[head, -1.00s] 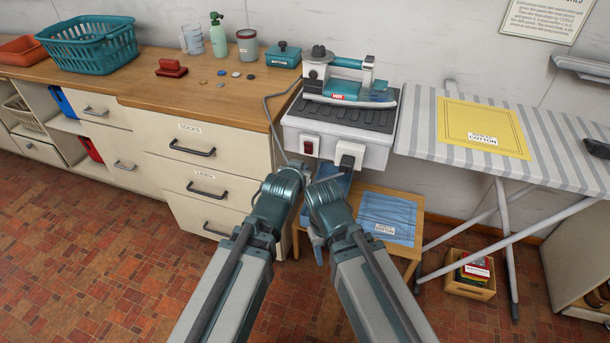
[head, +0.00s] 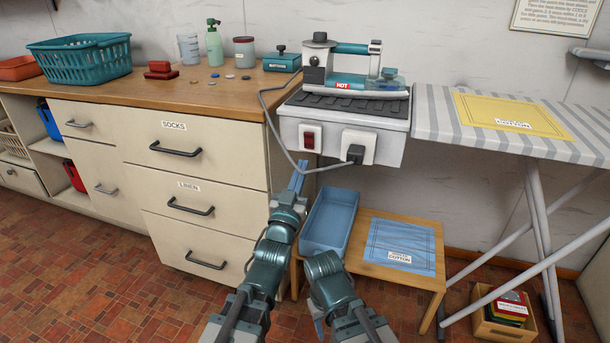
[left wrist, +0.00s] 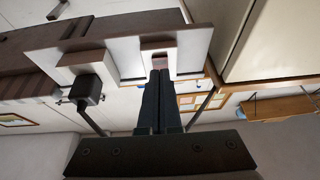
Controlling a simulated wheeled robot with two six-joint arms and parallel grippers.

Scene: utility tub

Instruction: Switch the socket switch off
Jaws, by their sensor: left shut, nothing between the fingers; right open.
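The red socket switch (head: 309,139) sits in a white plate on the front of the grey-white box under the iron. The black plug (head: 355,153) is in the socket just to its right; it also shows in the left wrist view (left wrist: 87,88). My left gripper (head: 298,170) is shut and empty, fingers pointing up, below and slightly left of the switch. In the left wrist view its closed fingers (left wrist: 160,78) point at the switch plate; I cannot tell whether they touch it. My right gripper (head: 318,318) is open, low at the bottom, partly hidden by its arm.
The iron (head: 348,80) with a red HOT label stands on the box. Its grey cord loops down past the switch's left to the plug. Drawers (head: 190,150) stand left; a blue tray (head: 330,220) on a wooden stool is below. The ironing board (head: 440,125) is right.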

